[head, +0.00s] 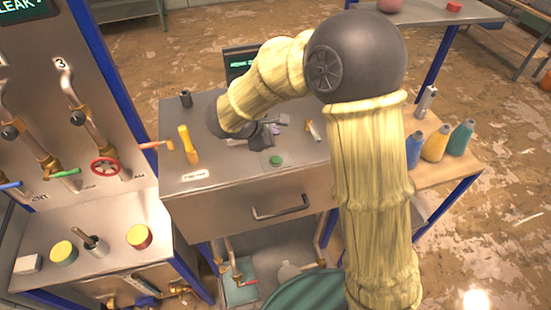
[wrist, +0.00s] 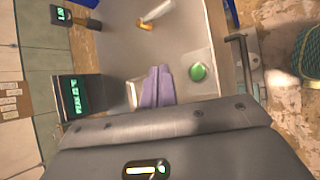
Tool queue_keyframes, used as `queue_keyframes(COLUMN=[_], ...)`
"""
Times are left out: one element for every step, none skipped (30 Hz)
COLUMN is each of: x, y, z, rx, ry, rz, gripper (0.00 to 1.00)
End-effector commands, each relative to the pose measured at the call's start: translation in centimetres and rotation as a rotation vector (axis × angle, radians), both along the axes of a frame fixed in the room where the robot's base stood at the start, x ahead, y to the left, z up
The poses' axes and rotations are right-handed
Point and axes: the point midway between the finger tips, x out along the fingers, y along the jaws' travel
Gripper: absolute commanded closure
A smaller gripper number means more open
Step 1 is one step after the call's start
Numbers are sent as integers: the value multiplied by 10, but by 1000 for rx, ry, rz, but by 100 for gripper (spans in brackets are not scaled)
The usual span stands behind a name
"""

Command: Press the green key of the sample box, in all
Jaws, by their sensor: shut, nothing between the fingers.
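The green key (head: 277,160) is a round button on a small pale plate, on the steel top near its front edge. It also shows in the wrist view (wrist: 198,72), uncovered. My gripper (head: 283,121) is low over the steel top, just behind the key in the head view. In the wrist view its two purple-grey fingers (wrist: 157,70) lie together, shut and empty, to the left of the key and apart from it. I cannot tell their exact height. No part is clearly labelled as the sample box; the key's steel cabinet (head: 225,182) has a drawer handle in front.
A yellow lever (head: 188,145) stands at the left of the steel top. A small orange-handled item (head: 313,130) lies right of my gripper. A dark display (wrist: 78,97) stands behind. Colored bottles (head: 435,143) stand on the right shelf. A valve panel (head: 75,100) rises at left.

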Motion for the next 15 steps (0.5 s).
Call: queue_keyframes(x=[0,0,0,0,0,0,0,0,0,0,0,0,0,0,0], y=[0,0,0,-1,-1,-1,-1,-1,-1,-1,-1,-1,-1,-1,-1], z=[-3,-4,-7,-10,-12,-17,-20,-24,-29,-33,-36,-41,-45,-48,-53], rx=[0,0,0,0,1,1,0,0,0,0,0,1,1,1,1], ry=[1,1,2,2,1,1,2,3,3,3,3,2,2,2,2], rz=[-1,-1,-1,-1,-2,-2,-1,-2,-2,-1,-2,-2,-3,-3,-3], gripper=[100,100,100,100,100,100,100,100,100,100,100,100,100,100,100])
